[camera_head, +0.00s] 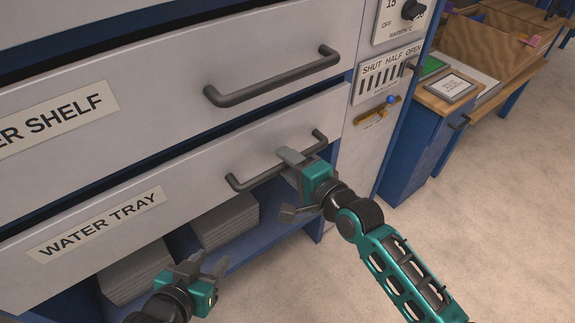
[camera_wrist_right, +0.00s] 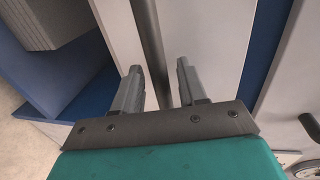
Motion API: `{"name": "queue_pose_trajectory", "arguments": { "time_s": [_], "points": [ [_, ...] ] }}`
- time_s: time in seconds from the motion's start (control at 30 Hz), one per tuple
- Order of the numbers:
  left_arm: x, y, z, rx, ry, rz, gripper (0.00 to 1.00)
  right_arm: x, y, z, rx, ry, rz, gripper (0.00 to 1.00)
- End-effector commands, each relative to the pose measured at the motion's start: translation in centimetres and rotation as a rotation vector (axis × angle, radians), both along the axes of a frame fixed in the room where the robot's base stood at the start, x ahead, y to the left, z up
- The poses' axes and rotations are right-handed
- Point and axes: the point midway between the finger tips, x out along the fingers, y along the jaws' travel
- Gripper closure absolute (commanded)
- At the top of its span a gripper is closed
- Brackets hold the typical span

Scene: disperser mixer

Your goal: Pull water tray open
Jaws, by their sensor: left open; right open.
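The water tray (camera_head: 100,222) is a pale drawer front with a "WATER TRAY" label and a dark bar handle (camera_head: 240,183).
Another drawer (camera_head: 160,90) with its own handle (camera_head: 270,80) is above. Grey stacked slabs (camera_head: 225,222) lie on the blue shelf below. A control panel (camera_head: 385,75) with a slotted "SHUT HALF OPEN" lever is at the right. Wooden benches (camera_head: 480,70) stand beyond; the floor at right is clear.

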Motion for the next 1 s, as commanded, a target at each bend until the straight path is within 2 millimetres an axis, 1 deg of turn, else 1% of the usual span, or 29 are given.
{"name": "queue_pose_trajectory", "arguments": {
  "time_s": [0.1, 0.37, 0.47, 0.8, 0.83, 1.0],
  "points": [
    [0.05, 0.01, -0.19, 0.0, -0.001, 0.0, 0.57, 0.52, 0.38, -0.12, -0.001, -0.001, 0.0, 0.58],
    [0.37, 0.02, 0.05, 0.0, -0.009, 0.001, 0.57, 0.59, 0.44, -0.12, -0.001, -0.001, 0.0, 0.58],
    [0.44, 0.02, 0.1, 0.0, -0.011, 0.001, 0.57, 0.58, 0.42, -0.12, -0.001, -0.001, 0.0, 0.66],
    [0.44, -0.04, 0.11, -0.003, -0.01, 0.003, 0.57, 0.57, 0.4, -0.12, -0.001, -0.001, 0.0, 0.99],
    [0.44, -0.05, 0.11, -0.003, -0.01, 0.003, 0.57, 0.58, 0.39, -0.12, -0.001, -0.001, 0.0, 1.0],
    [0.4, -0.09, 0.1, -0.005, -0.009, 0.004, 0.57, 0.57, 0.39, -0.13, -0.001, -0.001, 0.0, 1.0]
  ]
}}
